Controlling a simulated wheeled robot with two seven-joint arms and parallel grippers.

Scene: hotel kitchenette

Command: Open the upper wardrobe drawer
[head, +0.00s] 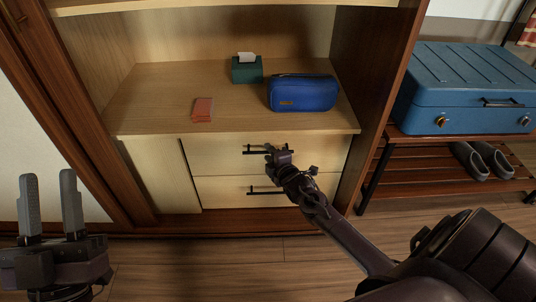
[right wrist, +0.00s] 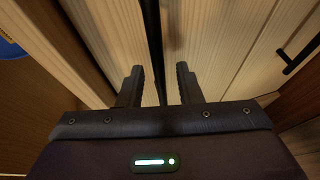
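The upper wardrobe drawer (head: 215,153) has a pale wood front and looks closed, flush with the panel around it. Its black bar handle (head: 254,151) is partly hidden by my right gripper (head: 272,154), which is at the handle's right part. In the right wrist view the dark handle bar (right wrist: 154,40) runs between the two fingers of that gripper (right wrist: 159,88). The fingers stand apart, with a gap visible on both sides of the bar. My left gripper (head: 50,200) is open and empty at the lower left, away from the drawers.
A lower drawer (head: 225,190) with its own handle (head: 260,191) sits below. On the shelf above are a blue pouch (head: 303,93), a green tissue box (head: 247,71) and a red booklet (head: 203,110). A blue suitcase (head: 460,85) rests on a slatted rack (head: 440,165) at right.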

